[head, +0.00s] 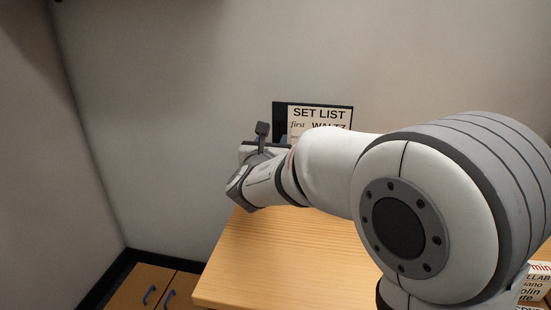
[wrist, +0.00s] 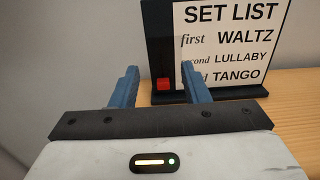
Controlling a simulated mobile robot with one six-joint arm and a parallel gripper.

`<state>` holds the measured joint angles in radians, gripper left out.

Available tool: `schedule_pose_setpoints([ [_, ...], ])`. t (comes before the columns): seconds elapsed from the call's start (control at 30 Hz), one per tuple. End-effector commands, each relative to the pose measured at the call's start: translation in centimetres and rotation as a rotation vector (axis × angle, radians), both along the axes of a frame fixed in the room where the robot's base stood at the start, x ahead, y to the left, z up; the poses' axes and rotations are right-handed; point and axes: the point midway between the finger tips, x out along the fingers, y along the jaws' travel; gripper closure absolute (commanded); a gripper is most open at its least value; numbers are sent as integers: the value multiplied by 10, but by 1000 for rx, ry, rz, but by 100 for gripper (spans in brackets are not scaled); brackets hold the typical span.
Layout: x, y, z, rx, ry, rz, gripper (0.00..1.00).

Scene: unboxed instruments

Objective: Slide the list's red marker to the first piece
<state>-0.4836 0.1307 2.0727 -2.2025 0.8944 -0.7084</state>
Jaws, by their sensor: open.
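The set list (wrist: 235,42) is a white card on a black upright board (wrist: 159,35), with "first WALTZ" at the top, then "second LULLABY" and a third line, "TANGO". The red marker (wrist: 163,84) is a small red block at the board's lower left, about level with the TANGO line. In the wrist view my gripper (wrist: 160,82) is open, its two blue fingers on either side of the red marker in the picture. I cannot tell whether they touch it. In the head view my arm hides the lower part of the list (head: 319,115) and the marker.
The board stands on a light wooden table (head: 265,260) near the back wall. The table's front left is clear. A printed card (head: 535,283) is partly in view at the right edge. A low wooden cabinet (head: 150,292) with blue handles is at the lower left.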

Motion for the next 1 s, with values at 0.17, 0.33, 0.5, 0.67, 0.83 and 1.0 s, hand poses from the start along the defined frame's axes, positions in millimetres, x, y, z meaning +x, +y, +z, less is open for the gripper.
schedule_pose_setpoints([
  [0.17, 0, 0, -44, -3, 5, 1, 58],
  [0.33, 10, -2, -69, 0, 0, -2, 58],
  [0.5, 43, -9, -67, 1, 0, -1, 58],
  [0.67, 64, -12, -65, 0, 1, 0, 58],
  [0.83, 73, -13, -64, 0, 1, 2, 58],
  [1.0, 73, -13, -64, 0, 1, 3, 58],
])
